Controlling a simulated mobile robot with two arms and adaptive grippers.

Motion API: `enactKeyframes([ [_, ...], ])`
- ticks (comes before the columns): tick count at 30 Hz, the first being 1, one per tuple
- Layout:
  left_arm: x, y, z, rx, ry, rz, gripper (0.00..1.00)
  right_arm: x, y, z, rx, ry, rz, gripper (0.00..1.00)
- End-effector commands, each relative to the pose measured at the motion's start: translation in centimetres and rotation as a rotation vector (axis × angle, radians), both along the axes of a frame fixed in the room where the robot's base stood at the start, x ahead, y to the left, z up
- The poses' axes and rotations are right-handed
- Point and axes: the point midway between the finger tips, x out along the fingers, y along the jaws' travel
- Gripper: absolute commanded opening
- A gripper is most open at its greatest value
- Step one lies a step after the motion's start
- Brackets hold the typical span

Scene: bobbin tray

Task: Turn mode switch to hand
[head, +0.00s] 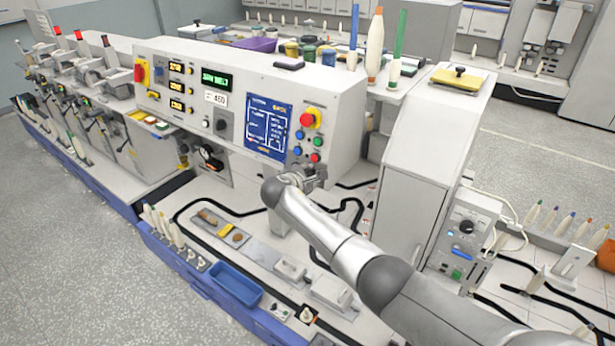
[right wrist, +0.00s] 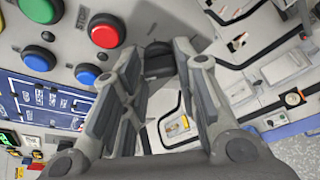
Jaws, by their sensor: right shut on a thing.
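My right gripper (head: 312,174) is at the lower right of the white control panel's front (head: 345,118), just below the round push buttons. In the right wrist view its two fingers (right wrist: 158,50) are around a dark knob (right wrist: 157,62), which I take to be the mode switch. The gripper is shut on it. The fingers partly cover the knob, and its pointer and marks cannot be read. In the head view the gripper hides the knob. My left gripper is not in view.
A red emergency stop (head: 311,117) sits above. A blue tray (head: 236,284) and black cables lie on the lower deck. A white cabinet (head: 413,190) stands right of my arm.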

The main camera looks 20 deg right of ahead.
Motion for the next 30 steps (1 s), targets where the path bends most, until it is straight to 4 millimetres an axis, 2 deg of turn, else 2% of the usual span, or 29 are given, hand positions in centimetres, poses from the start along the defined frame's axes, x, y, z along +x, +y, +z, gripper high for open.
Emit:
enactKeyframes([
  [4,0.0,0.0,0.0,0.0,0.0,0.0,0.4,-0.1,0.0,-0.2,0.0,0.003,0.0,0.05],
  [5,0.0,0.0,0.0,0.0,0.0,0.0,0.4,-0.1,0.0,-0.2,0.0,0.003,0.0,0.3],
  [10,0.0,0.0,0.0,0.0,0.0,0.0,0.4,0.0,0.0,-0.1,0.0,0.002,0.001,0.5],
  [23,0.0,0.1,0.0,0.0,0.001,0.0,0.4,-0.2,0.3,0.2,0.001,-0.002,0.001,0.5],
  [30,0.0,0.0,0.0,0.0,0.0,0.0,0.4,-1.7,1.4,1.1,0.002,-0.001,0.002,0.5],
])
